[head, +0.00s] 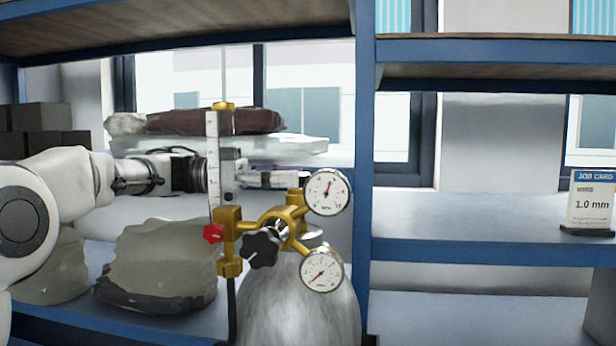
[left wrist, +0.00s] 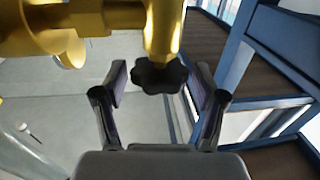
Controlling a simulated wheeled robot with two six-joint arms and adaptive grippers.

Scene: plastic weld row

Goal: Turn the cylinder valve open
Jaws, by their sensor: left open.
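The grey gas cylinder (head: 298,305) stands upright with brass valve and regulator fittings (head: 283,222) on top. My left gripper (head: 280,180) reaches in from the left behind the clear flow tube (head: 213,150), close to the upper gauge. In the left wrist view a black lobed knob (left wrist: 157,77) on a brass stem (left wrist: 162,30) lies between the two open fingers of my gripper (left wrist: 158,88), with gaps on both sides. In the head view a larger black knob (head: 262,248) is on the regulator front, below my gripper. The knob between my fingers appears hidden there.
Two round gauges, an upper (head: 327,192) and a lower (head: 321,271), project right of the fittings. A red knob (head: 213,234) sits at the flow tube's base. Wrapped bundles (head: 215,122) fill the left shelf behind. A job card (head: 591,200) stands on the right shelf.

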